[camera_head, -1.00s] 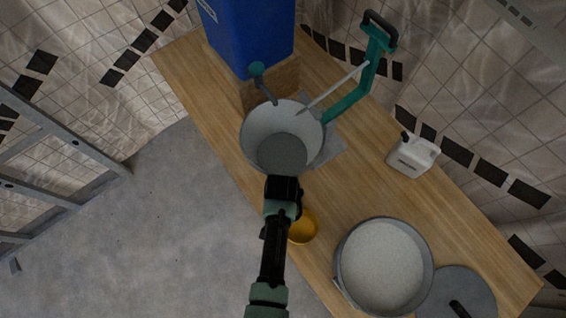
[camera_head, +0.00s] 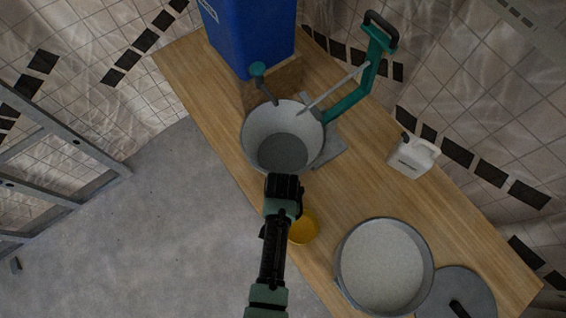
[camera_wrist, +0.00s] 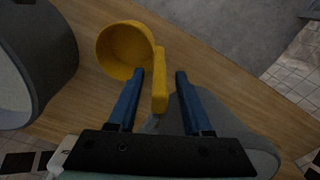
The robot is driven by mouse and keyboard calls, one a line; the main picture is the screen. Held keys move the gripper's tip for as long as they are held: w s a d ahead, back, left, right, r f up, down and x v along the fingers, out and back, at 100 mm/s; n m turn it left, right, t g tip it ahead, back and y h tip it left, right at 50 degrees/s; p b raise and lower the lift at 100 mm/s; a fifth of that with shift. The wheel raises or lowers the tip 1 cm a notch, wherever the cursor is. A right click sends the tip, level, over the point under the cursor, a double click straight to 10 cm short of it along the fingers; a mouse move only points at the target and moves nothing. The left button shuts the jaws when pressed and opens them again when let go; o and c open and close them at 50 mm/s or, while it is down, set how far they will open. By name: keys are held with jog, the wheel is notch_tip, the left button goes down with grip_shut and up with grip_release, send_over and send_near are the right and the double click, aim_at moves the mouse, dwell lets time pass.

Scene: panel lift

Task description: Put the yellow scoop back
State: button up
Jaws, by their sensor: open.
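The yellow scoop (camera_head: 304,229) lies on the wooden counter, partly hidden by my arm in the head view. In the wrist view the yellow scoop (camera_wrist: 126,50) shows its round bowl at upper left and its straight handle reaching down between my fingers. My gripper (camera_wrist: 160,78) is open, with one blue finger on each side of the handle. The left finger looks close to the handle; I cannot tell if it touches. In the head view my gripper (camera_head: 284,188) is seen from above and its fingers are hidden.
A grey pot with pale contents (camera_head: 382,266) stands right of the scoop, beside a round dark lid (camera_head: 456,298). A metal bowl (camera_head: 260,118) on a teal-handled device (camera_head: 350,98) stands beyond my gripper. A white jug (camera_head: 413,158) and a blue bin (camera_head: 250,35) stand farther back.

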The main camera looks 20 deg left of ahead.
notch_tip(320, 180, up, 11)
jog(key=shift+s+f, duration=0.1)
jog(key=w+r+t, duration=0.6)
jog(key=w+r, duration=0.7)
jog(key=w, duration=0.1)
jog(key=w+d+r+n+t+y, duration=0.1)
jog(key=w+r+t, duration=0.3)
jog(key=r, duration=0.8)
jog(key=w+d+r+t, duration=0.1)
jog(key=w+r+t, duration=0.35)
jog(key=r, duration=0.65)
notch_tip(320, 180, up, 17)
jog(key=s+d+t, duration=0.2)
jog(key=t, duration=0.3)
jog(key=s+d+r+t, duration=0.1)
jog(key=s+r+t, duration=0.3)
jog(key=r, duration=0.5)
jog(key=s+d+r+n+t+h, duration=0.1)
jog(key=s+r+t, duration=0.2)
jog(key=s+r, duration=0.5)
jog(key=shift+r+n+t, duration=0.3)
jog(key=shift+r+t, duration=0.05)
jog(key=shift+r, duration=0.55)
jog(key=shift+f, duration=0.1)
